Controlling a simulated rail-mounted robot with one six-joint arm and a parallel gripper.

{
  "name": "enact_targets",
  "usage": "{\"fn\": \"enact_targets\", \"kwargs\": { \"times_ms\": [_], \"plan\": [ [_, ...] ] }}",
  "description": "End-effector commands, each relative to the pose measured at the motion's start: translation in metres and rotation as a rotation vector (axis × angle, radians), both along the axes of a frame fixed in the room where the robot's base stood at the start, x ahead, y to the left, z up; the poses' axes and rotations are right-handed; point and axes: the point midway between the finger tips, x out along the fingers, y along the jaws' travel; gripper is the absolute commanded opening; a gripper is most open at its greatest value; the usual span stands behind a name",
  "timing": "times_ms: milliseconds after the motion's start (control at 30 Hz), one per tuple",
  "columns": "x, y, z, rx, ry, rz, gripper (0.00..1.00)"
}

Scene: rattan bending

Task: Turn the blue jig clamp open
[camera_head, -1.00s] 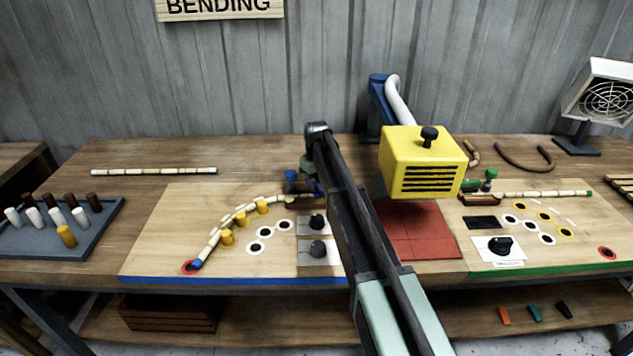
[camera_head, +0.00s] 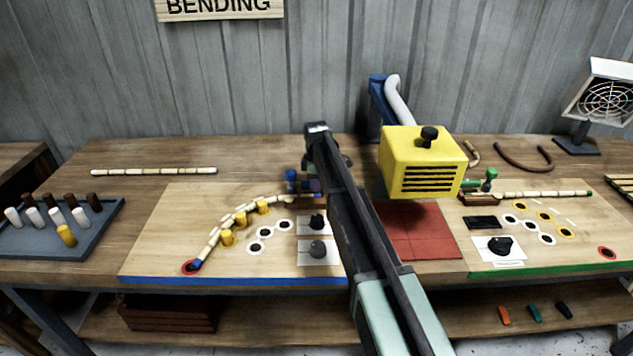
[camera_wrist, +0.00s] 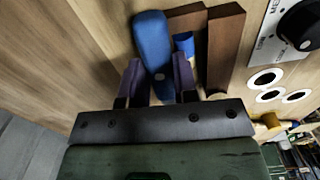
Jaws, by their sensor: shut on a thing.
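The blue jig clamp shows as a rounded blue handle (camera_wrist: 152,42) in the wrist view. My gripper (camera_wrist: 157,66) has its two purplish fingers on either side of this handle and is shut on it. In the head view, the blue clamp (camera_head: 291,175) shows only in part at the back of the blue-edged board, beside my arm, which hides my fingertips. Right of the handle in the wrist view, a blue rod end (camera_wrist: 184,42) lies between two brown wooden blocks (camera_wrist: 225,45).
A rattan pole (camera_head: 213,242) curves along yellow pegs (camera_head: 227,238) on the left board. A yellow box (camera_head: 425,165) stands close to the right of my arm, above a red mat (camera_head: 425,235). A peg tray (camera_head: 95,238) lies at left. A green clamp (camera_head: 490,175) is at right.

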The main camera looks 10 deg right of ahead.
Motion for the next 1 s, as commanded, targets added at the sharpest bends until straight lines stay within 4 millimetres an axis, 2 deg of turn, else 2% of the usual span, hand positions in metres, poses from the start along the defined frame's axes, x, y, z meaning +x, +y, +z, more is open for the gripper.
{"fn": "enact_targets", "kwargs": {
  "times_ms": [200, 700, 733, 867, 1000],
  "plan": [
    [-0.0004, -0.0001, -0.0001, 0.000, 0.001, 0.066, 0.04],
    [-0.0005, -0.0001, -0.0001, -0.001, 0.001, 0.085, 0.04],
    [-0.0005, -0.0001, -0.0001, -0.001, 0.001, 0.086, 0.31],
    [-0.0003, 0.0000, -0.0001, 0.000, 0.001, 0.085, 0.51],
    [-0.0002, -0.0001, -0.0001, 0.000, 0.000, 0.084, 0.53]
  ]
}}
